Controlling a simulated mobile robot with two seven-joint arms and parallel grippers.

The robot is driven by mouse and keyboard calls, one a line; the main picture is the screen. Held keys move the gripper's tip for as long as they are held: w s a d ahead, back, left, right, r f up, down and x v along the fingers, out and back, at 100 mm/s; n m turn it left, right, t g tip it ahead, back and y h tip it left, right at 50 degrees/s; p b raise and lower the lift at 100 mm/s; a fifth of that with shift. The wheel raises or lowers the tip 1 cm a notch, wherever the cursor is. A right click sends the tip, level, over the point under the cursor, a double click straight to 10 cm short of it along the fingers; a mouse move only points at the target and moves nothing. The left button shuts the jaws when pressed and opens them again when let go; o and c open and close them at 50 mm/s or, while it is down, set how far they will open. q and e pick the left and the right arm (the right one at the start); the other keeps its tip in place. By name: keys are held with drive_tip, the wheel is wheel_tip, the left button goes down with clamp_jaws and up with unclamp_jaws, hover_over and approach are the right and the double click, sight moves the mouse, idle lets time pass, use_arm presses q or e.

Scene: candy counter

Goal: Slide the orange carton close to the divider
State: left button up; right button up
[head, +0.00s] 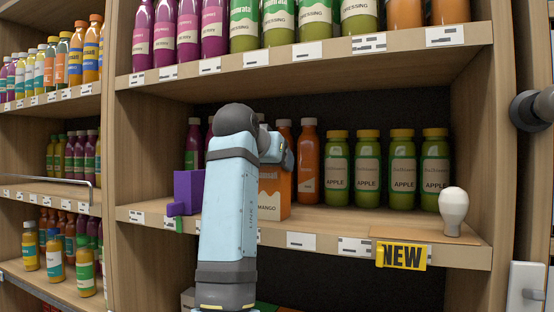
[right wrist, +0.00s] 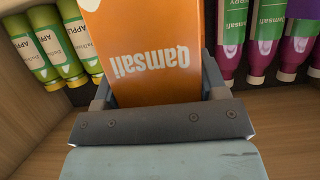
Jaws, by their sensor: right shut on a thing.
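The orange carton (head: 274,194), marked mango, stands upright on the middle shelf, partly hidden behind my right arm in the head view. In the right wrist view the carton (right wrist: 160,50) appears upside down between the fingers of my right gripper (right wrist: 158,88), which is shut on it. A purple divider (head: 188,188) stands to the left of the carton in the head view, and my arm covers the space between them. A purple piece, likely the divider, shows at the top right of the wrist view (right wrist: 304,8), apart from the carton. My left gripper is not in view.
A white bulb-shaped object (head: 453,208) stands at the shelf's right end, above a yellow NEW sign (head: 402,256).

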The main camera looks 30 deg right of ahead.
drive_tip(key=shift+w+a, duration=0.15)
idle(0.3)
drive_tip(key=shift+w+a+p, duration=1.05)
drive_tip(key=shift+w+p, duration=0.1)
drive_tip(key=shift+w, duration=0.1)
drive_tip(key=shift+w+a, duration=0.1)
drive_tip(key=shift+w+a+p, duration=1.05)
drive_tip(key=shift+w+p, duration=0.15)
drive_tip(key=shift+w, duration=0.05)
drive_tip(key=shift+w+a, duration=0.1)
